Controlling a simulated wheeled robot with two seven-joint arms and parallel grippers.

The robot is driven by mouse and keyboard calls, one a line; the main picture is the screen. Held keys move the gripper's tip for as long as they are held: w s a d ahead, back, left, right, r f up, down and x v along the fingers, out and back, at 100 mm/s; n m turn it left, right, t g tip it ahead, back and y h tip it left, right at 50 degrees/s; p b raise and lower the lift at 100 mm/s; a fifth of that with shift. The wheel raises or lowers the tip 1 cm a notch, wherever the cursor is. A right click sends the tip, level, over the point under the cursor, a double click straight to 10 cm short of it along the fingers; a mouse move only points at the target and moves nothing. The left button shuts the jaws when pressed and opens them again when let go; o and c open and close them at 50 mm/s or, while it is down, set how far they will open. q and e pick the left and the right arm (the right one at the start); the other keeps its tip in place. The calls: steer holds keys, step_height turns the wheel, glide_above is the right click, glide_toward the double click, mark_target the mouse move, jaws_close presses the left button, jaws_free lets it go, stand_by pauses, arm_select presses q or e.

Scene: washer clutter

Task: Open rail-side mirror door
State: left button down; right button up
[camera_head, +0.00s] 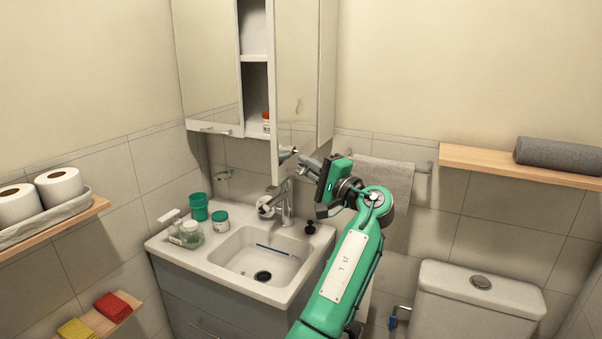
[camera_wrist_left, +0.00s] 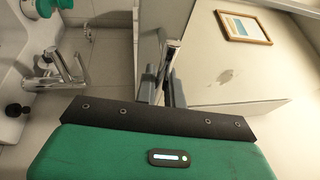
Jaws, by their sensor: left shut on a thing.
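The mirror cabinet has two doors. The rail-side mirror door (camera_head: 297,75) stands partly open, its free left edge swung out toward me, and white shelves show inside. My left gripper (camera_head: 300,158) is at the door's lower edge, shut on its metal handle (camera_head: 286,152). In the left wrist view, the fingers (camera_wrist_left: 165,84) sit on both sides of the handle (camera_wrist_left: 172,50), beside the mirror face (camera_wrist_left: 215,65). The other mirror door (camera_head: 207,60) is shut, with its own bar handle (camera_head: 214,131). My right gripper is not in view.
Below are the sink (camera_head: 262,262), the faucet (camera_head: 285,205), a green cup (camera_head: 198,207) and jars. A toilet tank (camera_head: 478,302) stands at lower right.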

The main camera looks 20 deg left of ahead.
arm_select(q)
steer(key=shift+d+r, duration=0.1)
steer(key=shift+d, duration=0.05)
steer(key=c, duration=1.8)
jaws_free()
steer(key=shift+o, duration=0.2)
steer(key=shift+w, duration=0.1)
